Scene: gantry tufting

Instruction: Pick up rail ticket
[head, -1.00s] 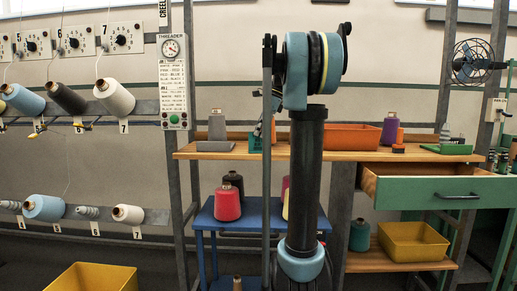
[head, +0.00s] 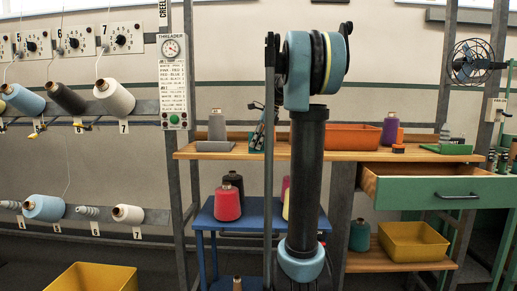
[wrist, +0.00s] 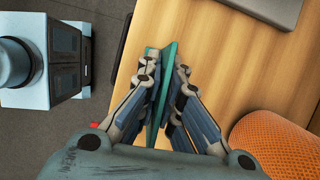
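A thin teal-green piece (wrist: 167,68), which I take to be the rail ticket, stands between my fingers in the wrist view. It reaches back from the fingertips toward the palm. My gripper (wrist: 166,72) has a finger on each side of it, very close. I cannot tell whether both fingertips press on it. In the head view my gripper (head: 263,123) is low over the wooden bench, partly behind my arm. A small green patch (head: 256,142) shows there at the bench top; its shape is unclear.
In the wrist view a rounded orange object (wrist: 280,145) lies close to the right finger. A green drawer (head: 440,191) stands open.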

